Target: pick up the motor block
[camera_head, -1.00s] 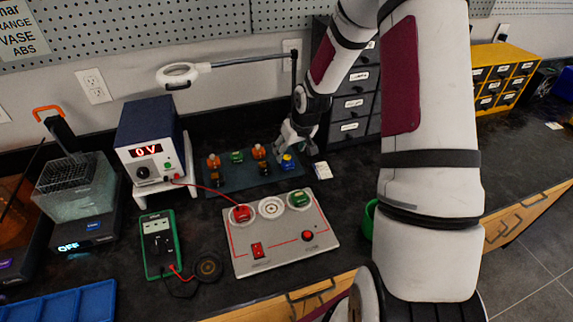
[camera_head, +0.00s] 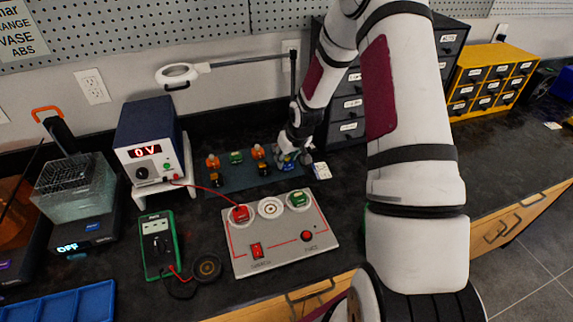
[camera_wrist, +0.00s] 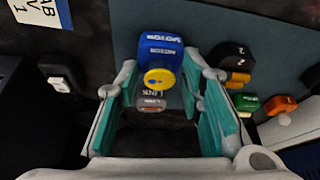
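The motor block (camera_wrist: 160,48) is blue with a yellow round knob and a "MOTOR" label. In the wrist view it lies between and slightly beyond the tips of my gripper (camera_wrist: 164,82). Whether the fingers touch the block cannot be told.
Orange, green and black blocks stand on the mat to the left. The grey circuit board (camera_head: 270,240) lies in front. Drawer cabinets stand behind and right.

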